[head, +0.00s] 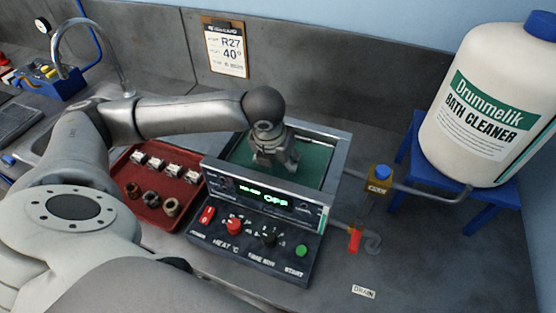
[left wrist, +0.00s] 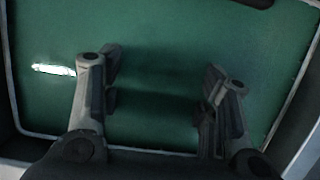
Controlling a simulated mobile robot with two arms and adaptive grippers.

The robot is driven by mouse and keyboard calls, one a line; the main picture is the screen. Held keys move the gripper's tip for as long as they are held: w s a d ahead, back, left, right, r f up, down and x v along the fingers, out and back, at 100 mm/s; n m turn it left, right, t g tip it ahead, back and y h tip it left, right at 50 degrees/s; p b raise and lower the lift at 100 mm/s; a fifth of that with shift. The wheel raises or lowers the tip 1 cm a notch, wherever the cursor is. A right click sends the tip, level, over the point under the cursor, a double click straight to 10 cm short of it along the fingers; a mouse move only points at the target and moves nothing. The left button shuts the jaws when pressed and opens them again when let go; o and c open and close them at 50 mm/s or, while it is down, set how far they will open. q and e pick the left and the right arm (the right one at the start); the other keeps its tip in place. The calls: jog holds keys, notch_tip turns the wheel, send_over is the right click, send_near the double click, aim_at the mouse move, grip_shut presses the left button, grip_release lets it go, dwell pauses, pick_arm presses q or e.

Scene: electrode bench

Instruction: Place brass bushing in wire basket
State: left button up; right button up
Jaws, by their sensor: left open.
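A red tray (head: 150,222) left of the bath unit holds several small parts. In its front row are three small round bushings: a brown one (head: 133,190), a dark one (head: 152,198) and a tan one (head: 172,207). I cannot tell for sure which is brass. My left gripper (head: 277,166) is over the green bath tank (head: 318,160), open, with nothing between its fingers. In the left wrist view the fingers (left wrist: 162,85) stand apart above the green tank (left wrist: 190,30). A wire basket is not clearly visible; a thin pale line runs around the green area.
The bath's control panel (head: 255,243) faces me, its display reading OFF. Several pale blocks sit in the tray's back row.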

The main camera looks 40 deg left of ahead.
pick_arm(q)
jog(key=shift+r, duration=0.15)
jog(key=v, duration=1.2)
jog(key=shift+r, duration=0.1)
